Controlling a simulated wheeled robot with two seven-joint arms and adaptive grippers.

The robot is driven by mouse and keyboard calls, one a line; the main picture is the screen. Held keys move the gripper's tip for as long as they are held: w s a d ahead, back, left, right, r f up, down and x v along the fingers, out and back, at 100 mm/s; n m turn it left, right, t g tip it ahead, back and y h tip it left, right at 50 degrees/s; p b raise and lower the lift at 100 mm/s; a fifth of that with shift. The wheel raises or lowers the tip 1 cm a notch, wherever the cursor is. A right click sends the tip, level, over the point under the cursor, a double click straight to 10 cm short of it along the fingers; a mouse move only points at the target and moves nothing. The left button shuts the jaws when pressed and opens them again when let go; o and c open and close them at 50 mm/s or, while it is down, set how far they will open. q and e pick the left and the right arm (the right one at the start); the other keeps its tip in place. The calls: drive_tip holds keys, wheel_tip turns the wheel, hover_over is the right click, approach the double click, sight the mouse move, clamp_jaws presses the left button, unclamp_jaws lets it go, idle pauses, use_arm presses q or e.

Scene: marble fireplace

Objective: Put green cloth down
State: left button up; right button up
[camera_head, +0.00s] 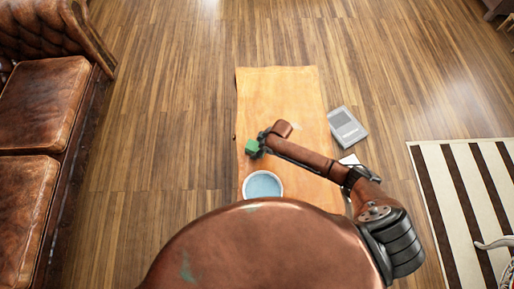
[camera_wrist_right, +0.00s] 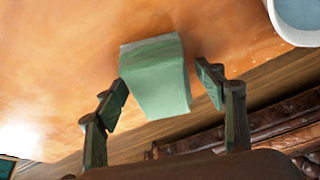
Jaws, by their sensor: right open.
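The green cloth (camera_head: 252,147) shows as a small folded block at the left part of the orange-brown wooden table. In the right wrist view the cloth (camera_wrist_right: 155,85) is between the two fingers, with a gap at each side. My right gripper (camera_head: 262,143) is open at the cloth, reaching in from the right over the table (camera_head: 275,90). The cloth seems to rest on the tabletop; its underside is hidden. My left gripper is not in view.
A white-rimmed bowl with blue inside (camera_head: 262,185) stands near the table's near end, close to the cloth. A leather sofa (camera_head: 45,100) is at left, a striped rug (camera_head: 465,190) at right. The far tabletop is bare.

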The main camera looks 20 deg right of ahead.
drive_tip(key=p+v, duration=0.3)
drive_tip(key=v, duration=0.8)
drive_tip(key=shift+r+p, duration=0.2)
drive_tip(key=shift+p, duration=0.2)
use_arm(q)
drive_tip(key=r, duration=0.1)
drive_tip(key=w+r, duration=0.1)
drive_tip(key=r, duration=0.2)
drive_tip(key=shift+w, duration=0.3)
use_arm(e)
drive_tip(key=shift+s+d+r, duration=0.1)
drive_tip(key=shift+s+r, duration=0.1)
drive_tip(key=shift+r, duration=0.25)
